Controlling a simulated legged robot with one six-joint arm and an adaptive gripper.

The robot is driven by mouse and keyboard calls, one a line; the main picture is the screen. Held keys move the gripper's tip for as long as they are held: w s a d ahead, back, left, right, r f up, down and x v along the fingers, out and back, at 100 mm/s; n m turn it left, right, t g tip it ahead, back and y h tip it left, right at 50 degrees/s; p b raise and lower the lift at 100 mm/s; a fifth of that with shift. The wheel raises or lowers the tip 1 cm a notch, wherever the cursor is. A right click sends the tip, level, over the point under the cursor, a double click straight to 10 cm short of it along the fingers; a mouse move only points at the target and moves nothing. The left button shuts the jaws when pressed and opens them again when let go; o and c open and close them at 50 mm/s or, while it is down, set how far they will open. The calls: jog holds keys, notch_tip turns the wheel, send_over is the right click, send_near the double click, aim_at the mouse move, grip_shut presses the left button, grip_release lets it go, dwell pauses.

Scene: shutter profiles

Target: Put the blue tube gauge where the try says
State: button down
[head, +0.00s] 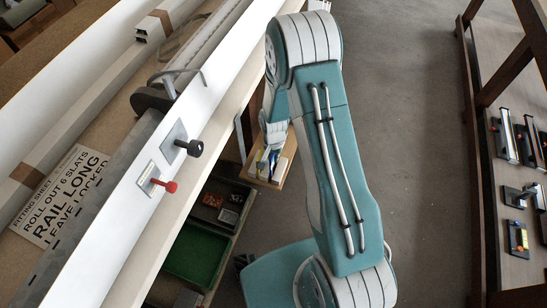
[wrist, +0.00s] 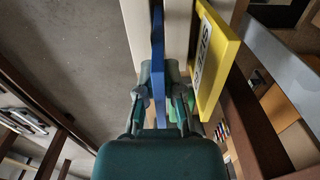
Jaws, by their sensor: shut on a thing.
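My gripper (wrist: 158,97) is shut on a flat blue strip, the blue tube gauge (wrist: 158,50), which stands between its two fingers in the wrist view. A yellow plate (wrist: 215,60) with black lettering on a white label is close to the right of it; the lettering is only partly readable. In the head view my gripper (head: 266,150) is low beside the bench, over a small wooden holder (head: 260,179). Blue and yellow pieces show there, too small to tell apart. Whether the gauge touches the holder is hidden.
A long white bench edge (head: 135,205) carries a black knob (head: 194,148) and a red knob (head: 170,186). A fitting sheet (head: 62,195) lies on the bench. Below are a green tray (head: 195,258) and dark bins. A tool board stands right, with open floor (head: 410,100) between.

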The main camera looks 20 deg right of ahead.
jog(key=shift+d+f, duration=0.1)
jog(key=shift+f, duration=0.4)
jog(key=shift+f, duration=0.1)
jog(key=c, duration=0.8)
grip_release()
